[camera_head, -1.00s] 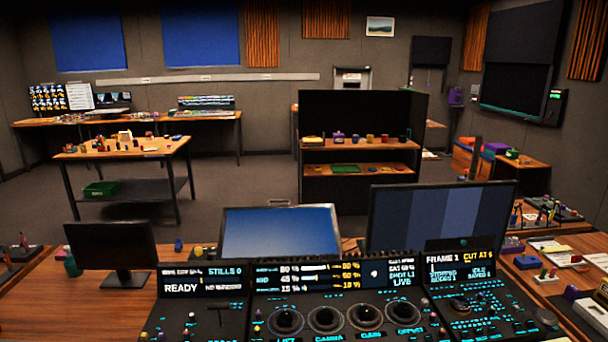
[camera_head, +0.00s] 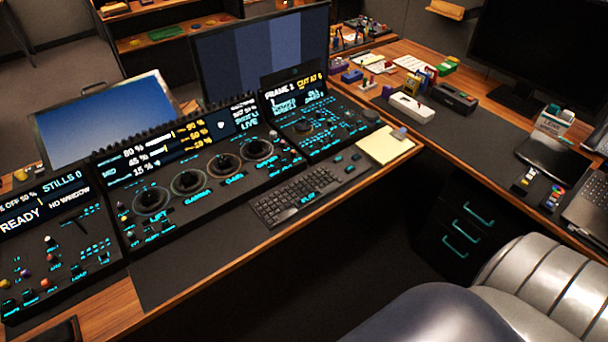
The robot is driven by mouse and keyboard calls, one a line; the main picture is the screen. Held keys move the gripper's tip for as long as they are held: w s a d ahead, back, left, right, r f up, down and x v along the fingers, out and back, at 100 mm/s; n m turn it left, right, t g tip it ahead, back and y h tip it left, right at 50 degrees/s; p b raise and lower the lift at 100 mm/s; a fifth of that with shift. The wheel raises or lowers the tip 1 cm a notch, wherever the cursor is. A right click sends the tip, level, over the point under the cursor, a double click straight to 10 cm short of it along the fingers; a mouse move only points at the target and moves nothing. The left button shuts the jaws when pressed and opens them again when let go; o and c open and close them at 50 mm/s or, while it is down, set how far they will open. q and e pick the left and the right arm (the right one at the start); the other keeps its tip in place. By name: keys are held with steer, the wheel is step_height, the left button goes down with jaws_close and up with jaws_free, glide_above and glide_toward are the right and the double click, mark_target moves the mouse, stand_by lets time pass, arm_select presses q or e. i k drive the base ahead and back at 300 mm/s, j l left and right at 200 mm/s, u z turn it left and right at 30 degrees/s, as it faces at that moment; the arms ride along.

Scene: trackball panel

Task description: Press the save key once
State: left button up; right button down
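The black trackball panel (camera_head: 215,215) lies on the wooden desk, with several trackball rings in a row and small glowing cyan labels. Its right section (camera_head: 320,125) has a screen reading "FRAME 1" and "CUT AT 6", with small keys below. Its left section (camera_head: 45,262) shows "STILLS 0", "READY" and "NO WINDOW". The key labels are too small to read, so I cannot tell which one is the save key. Neither of my grippers is in view.
A keyboard (camera_head: 297,195) and a yellow notepad (camera_head: 385,147) lie in front of the panel. Two monitors, one blue (camera_head: 110,118) and one striped (camera_head: 262,55), stand behind it. A silver-grey padded chair (camera_head: 535,285) stands at the lower right, near a drawer cabinet (camera_head: 462,228).

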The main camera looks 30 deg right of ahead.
mark_target(351, 168)
steer(key=l+z, duration=0.1)
steer(key=z, duration=0.35)
steer(key=i+z, duration=0.1)
steer(key=z, duration=0.35)
steer(key=l+z, duration=0.1)
steer(key=z, duration=0.35)
steer(key=i+j, duration=0.05)
